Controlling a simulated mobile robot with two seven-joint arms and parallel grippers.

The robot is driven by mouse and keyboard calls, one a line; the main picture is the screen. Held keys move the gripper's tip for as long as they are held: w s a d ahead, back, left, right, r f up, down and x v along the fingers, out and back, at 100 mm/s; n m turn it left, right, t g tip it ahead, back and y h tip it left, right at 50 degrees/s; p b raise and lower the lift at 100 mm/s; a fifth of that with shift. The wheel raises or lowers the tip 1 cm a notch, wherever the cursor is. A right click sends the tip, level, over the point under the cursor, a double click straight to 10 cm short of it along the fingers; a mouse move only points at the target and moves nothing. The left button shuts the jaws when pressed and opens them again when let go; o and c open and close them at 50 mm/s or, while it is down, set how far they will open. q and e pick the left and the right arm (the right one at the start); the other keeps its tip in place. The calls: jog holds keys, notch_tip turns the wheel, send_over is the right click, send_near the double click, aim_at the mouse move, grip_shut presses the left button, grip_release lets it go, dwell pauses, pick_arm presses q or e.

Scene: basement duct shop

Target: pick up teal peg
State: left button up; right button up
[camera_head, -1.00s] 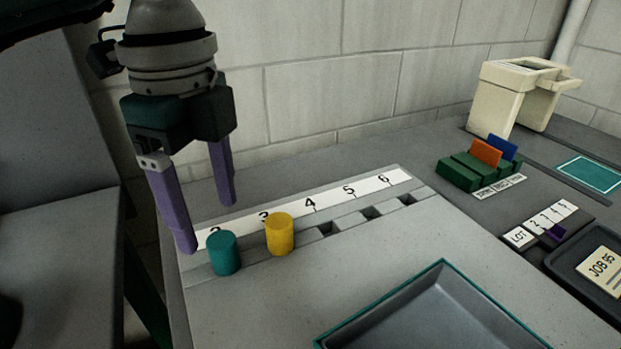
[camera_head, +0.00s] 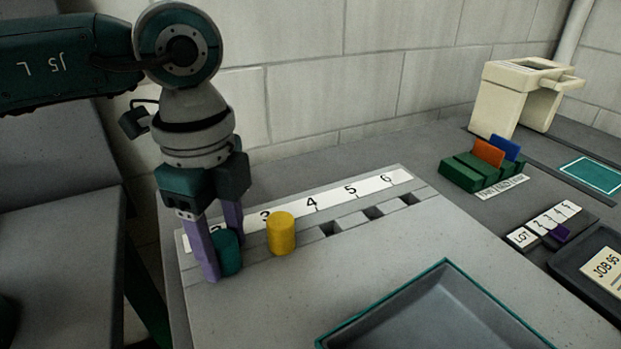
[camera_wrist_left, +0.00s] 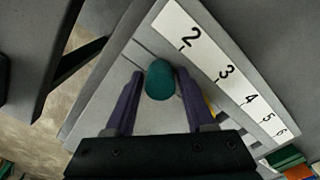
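The teal peg (camera_head: 230,255) stands upright in the numbered strip (camera_head: 345,231), near the label 2. My left gripper (camera_head: 224,262) points down over it, with one purple finger on each side of the peg. In the left wrist view the teal peg (camera_wrist_left: 160,80) sits between the two fingers, with a small gap visible at the left finger. The gripper is open and lowered around the peg. The near finger hides part of the peg in the head view. My right gripper is not in view.
A yellow peg (camera_head: 282,233) stands close to the right of the teal peg. Empty square holes continue along the strip. A teal-rimmed tray (camera_head: 447,264) lies in front. A green rack (camera_head: 462,175) and a cream stand (camera_head: 500,95) are farther right. A wall is behind.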

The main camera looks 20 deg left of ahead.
pick_arm(q)
grip_shut()
dwell(0.4)
